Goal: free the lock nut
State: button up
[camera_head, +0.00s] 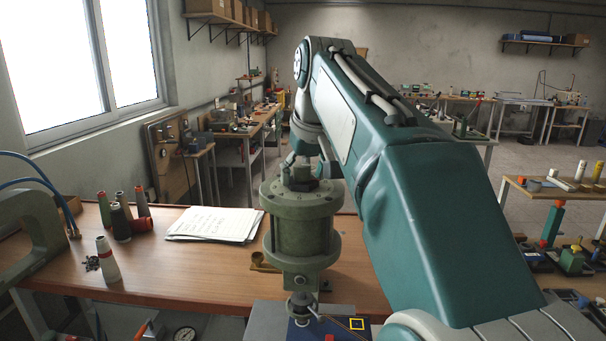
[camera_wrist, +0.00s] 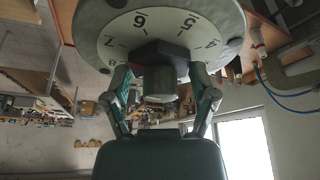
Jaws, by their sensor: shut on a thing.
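The lock nut (camera_wrist: 160,55) is a dark hex nut on the numbered pale dial (camera_wrist: 118,42) in the wrist view. A round grey stub (camera_wrist: 160,88) sticks out of the nut. My gripper (camera_wrist: 160,72) is shut on the nut, with one finger at each side. In the head view my gripper (camera_head: 303,170) is over the top of a green-grey pneumatic cylinder (camera_head: 302,232), which stands upright at the bench edge. My arm and gripper partly hide the nut there, and the dial's face is hard to make out.
The wooden bench (camera_head: 185,275) holds a paper stack (camera_head: 215,224), several cone-shaped bottles (camera_head: 122,222) and a green curved frame (camera_head: 30,225) at left. A small fitting (camera_head: 302,302) sits under the cylinder.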

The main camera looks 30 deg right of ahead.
jog(key=shift+w+f+n, duration=0.1)
jog(key=shift+n, duration=0.3)
jog(key=o, duration=1)
jog(key=v, duration=1.1)
jog(key=shift+d+r, duration=0.15)
jog(key=shift+r, duration=0.3)
jog(key=s+a+f, duration=0.1)
jog(key=a+f, duration=0.1)
jog(key=f, duration=0.2)
jog(key=s+a+f, duration=0.1)
jog(key=a+f, duration=0.1)
jog(key=f, duration=0.1)
jog(key=s+a+f, duration=0.1)
jog(key=a+f, duration=0.2)
jog(key=f, duration=0.1)
jog(key=shift+s+f, duration=0.3)
jog(key=shift+s, duration=0.05)
jog(key=shift+n+t+y, duration=0.3)
jog(key=shift+t, duration=0.2)
jog(key=s+a+f, duration=0.1)
jog(key=s+f, duration=0.2)
jog(key=f, duration=0.4)
jog(key=s+a+f, duration=0.2)
jog(key=s+f, duration=0.2)
jog(key=f, duration=0.4)
jog(key=s+a+f, duration=0.2)
jog(key=s+f, duration=0.1)
jog(key=f, duration=0.4)
jog(key=shift+s+a+f, duration=0.15)
jog(key=shift+f, duration=0.1)
